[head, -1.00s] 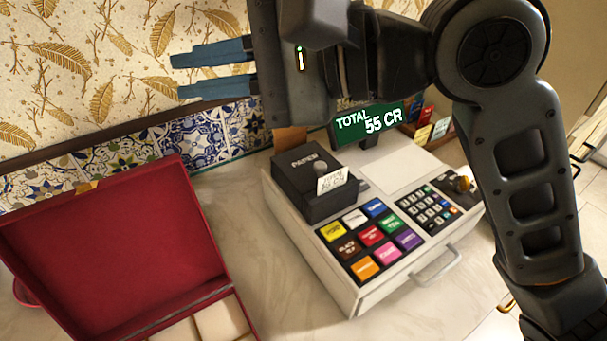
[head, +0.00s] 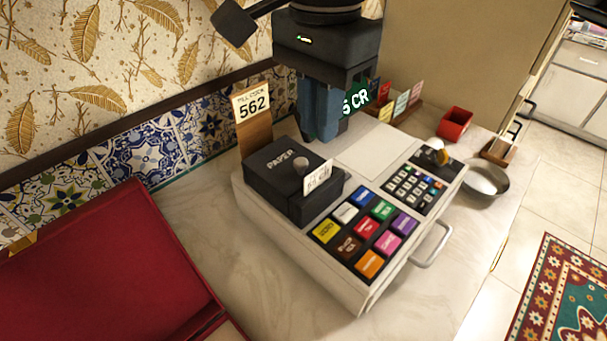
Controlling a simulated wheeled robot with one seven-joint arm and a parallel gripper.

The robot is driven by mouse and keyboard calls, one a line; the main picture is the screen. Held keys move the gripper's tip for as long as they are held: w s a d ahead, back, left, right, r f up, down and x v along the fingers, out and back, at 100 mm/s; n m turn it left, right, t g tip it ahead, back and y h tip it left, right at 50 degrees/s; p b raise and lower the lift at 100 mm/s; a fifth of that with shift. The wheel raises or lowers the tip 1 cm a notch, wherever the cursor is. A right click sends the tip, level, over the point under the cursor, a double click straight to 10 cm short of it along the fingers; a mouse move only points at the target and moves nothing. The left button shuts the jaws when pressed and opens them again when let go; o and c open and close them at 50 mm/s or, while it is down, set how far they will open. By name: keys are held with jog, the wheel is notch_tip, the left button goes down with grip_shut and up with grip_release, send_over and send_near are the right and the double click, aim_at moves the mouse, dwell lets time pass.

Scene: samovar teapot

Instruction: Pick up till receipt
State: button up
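The till receipt (head: 317,179) is a small white slip with dark print. It stands up from the right side of the black box marked PAPER (head: 285,170), on the back left of the white till (head: 300,245). My gripper (head: 322,138) points down, with its blue fingers behind and above the paper box. It is apart from the receipt in the picture. The fingers overlap in this view, so the gap between them does not show. Nothing is seen held. The gripper partly hides the green total display (head: 357,100).
Coloured keys (head: 368,228) and a drawer handle (head: 432,245) are at the till's front. A red box (head: 100,270) lies left.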

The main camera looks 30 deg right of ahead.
aim_at(314, 180)
jog(key=shift+d+f, duration=0.15)
jog(key=shift+f, duration=3.7)
jog(key=shift+c, duration=0.5)
grip_shut()
